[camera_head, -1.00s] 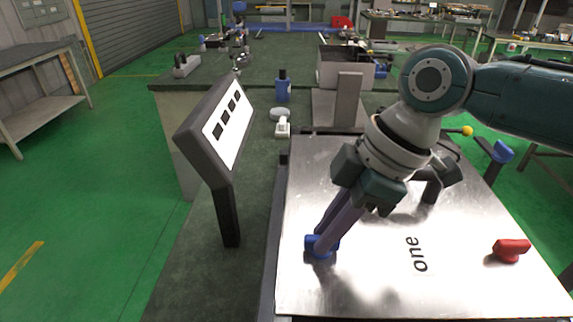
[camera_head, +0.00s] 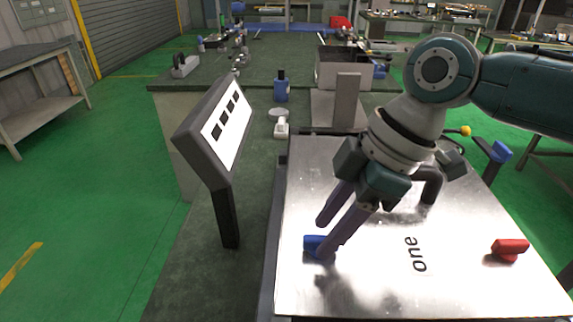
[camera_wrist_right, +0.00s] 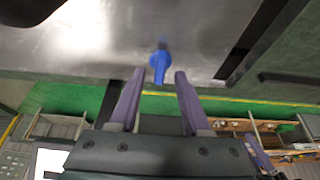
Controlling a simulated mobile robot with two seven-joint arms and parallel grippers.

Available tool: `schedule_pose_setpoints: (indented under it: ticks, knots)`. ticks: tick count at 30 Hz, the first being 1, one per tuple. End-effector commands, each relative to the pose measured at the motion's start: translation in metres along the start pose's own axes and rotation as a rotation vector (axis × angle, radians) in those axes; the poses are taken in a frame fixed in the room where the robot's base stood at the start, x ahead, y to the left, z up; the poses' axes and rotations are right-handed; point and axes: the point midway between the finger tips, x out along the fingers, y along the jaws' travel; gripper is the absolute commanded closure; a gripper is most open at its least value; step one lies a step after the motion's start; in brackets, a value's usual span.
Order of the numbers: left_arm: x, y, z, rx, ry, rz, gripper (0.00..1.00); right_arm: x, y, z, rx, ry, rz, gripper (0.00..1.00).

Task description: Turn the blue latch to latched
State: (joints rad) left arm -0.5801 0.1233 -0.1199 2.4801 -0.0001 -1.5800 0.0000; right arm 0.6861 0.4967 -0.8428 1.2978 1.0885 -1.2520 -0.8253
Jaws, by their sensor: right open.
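The blue latch (camera_head: 313,244) is near the left edge of the metal panel (camera_head: 370,285), partly hidden by a finger in the head view. My right gripper (camera_head: 322,238) reaches down to it from the upper right. Its two purple fingers are apart, with nothing clamped between them. In the right wrist view the blue latch (camera_wrist_right: 159,62) lies just beyond and between the open fingertips (camera_wrist_right: 159,74). I cannot tell whether a finger touches it. My left gripper is out of view.
A red latch (camera_head: 509,249) is on the panel's right side, past the word "one". A dark handle (camera_head: 430,187) rises from the panel's upper part. A tilted display on a post (camera_head: 220,130) stands to the left. A blue bottle (camera_head: 281,88) stands behind.

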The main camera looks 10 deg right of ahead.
Motion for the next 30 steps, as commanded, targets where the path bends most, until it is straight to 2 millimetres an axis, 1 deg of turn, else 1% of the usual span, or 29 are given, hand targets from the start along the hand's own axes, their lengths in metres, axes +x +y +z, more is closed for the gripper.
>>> schedule_pose_setpoints:
  ticks: [6, 9, 12, 15, 19, 26, 28, 30]
  knots:
    - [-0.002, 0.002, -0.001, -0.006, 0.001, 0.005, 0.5, -0.045, 0.001, 0.001, -0.002, -0.002, 0.006, 0.53]
    - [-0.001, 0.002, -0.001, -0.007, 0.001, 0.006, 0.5, -0.063, 0.001, 0.001, -0.001, -0.002, 0.005, 0.53]
    - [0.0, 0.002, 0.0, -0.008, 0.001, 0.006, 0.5, -0.077, 0.001, 0.001, 0.0, -0.001, 0.004, 0.53]
    - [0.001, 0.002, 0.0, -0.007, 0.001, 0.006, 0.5, -0.086, 0.001, 0.001, 0.001, -0.002, 0.002, 0.53]
    - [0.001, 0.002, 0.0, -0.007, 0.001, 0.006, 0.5, -0.089, 0.0, 0.001, 0.001, -0.002, 0.0, 0.53]
    - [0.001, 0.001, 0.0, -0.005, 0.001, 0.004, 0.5, -0.088, -0.001, 0.0, 0.001, -0.002, 0.0, 0.53]
    - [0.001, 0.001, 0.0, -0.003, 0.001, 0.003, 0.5, -0.083, -0.006, -0.001, 0.002, -0.003, -0.003, 0.53]
    - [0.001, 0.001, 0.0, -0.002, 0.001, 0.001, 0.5, -0.071, -0.018, -0.002, 0.012, -0.004, -0.008, 0.53]
